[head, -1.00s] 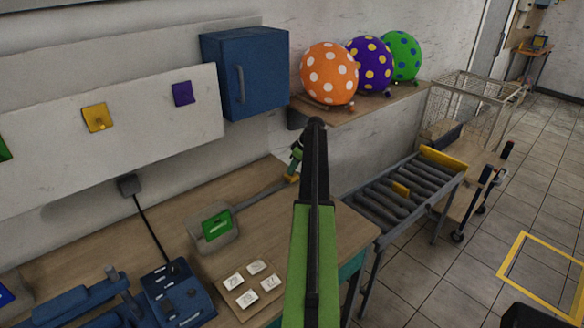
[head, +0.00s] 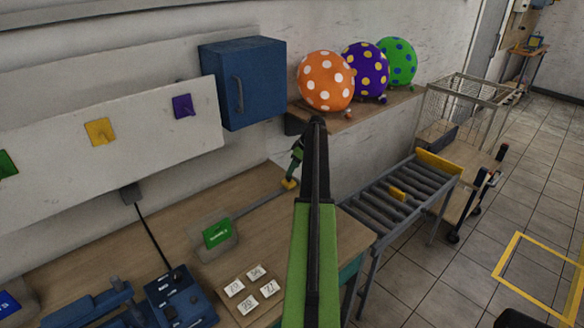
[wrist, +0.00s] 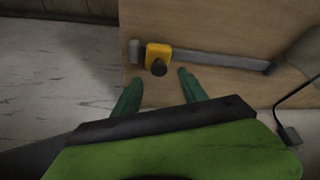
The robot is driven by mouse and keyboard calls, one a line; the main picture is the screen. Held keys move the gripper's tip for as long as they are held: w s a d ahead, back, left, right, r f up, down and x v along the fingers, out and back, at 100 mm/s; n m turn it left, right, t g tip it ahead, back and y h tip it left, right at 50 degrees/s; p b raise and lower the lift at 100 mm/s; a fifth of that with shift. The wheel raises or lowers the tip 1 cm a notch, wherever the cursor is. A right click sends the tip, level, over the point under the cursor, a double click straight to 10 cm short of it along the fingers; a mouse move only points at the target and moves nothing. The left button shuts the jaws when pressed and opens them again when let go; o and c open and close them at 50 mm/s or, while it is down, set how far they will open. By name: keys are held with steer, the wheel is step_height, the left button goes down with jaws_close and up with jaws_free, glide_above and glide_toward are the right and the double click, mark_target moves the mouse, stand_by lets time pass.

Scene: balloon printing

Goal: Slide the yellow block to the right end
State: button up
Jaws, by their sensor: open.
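The yellow block (wrist: 152,52) with a dark knob sits on a grey rail (wrist: 215,59) on the wooden table. In the wrist view it is close to the rail's left end; in the head view the yellow block (head: 289,184) shows at the rail's right end. My gripper (wrist: 158,79) is open, its two green fingertips apart on either side of the knob, just short of the block in the picture. Contact cannot be told. In the head view my gripper (head: 297,163) appears just above the block, and my arm hides part of the table.
A green sign (head: 216,233) stands at the rail's left end. Number cards (head: 252,288) and a blue device (head: 180,300) lie nearer. A blue cabinet (head: 243,83) and a balloon shelf (head: 350,118) are above. A roller conveyor (head: 385,205) stands to the right.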

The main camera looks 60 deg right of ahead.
steer(key=p+v, duration=1)
steer(key=v, duration=0.2)
steer(key=shift+s+r, duration=0.25)
steer(key=shift+r, duration=0.05)
steer(key=shift+f, duration=0.1)
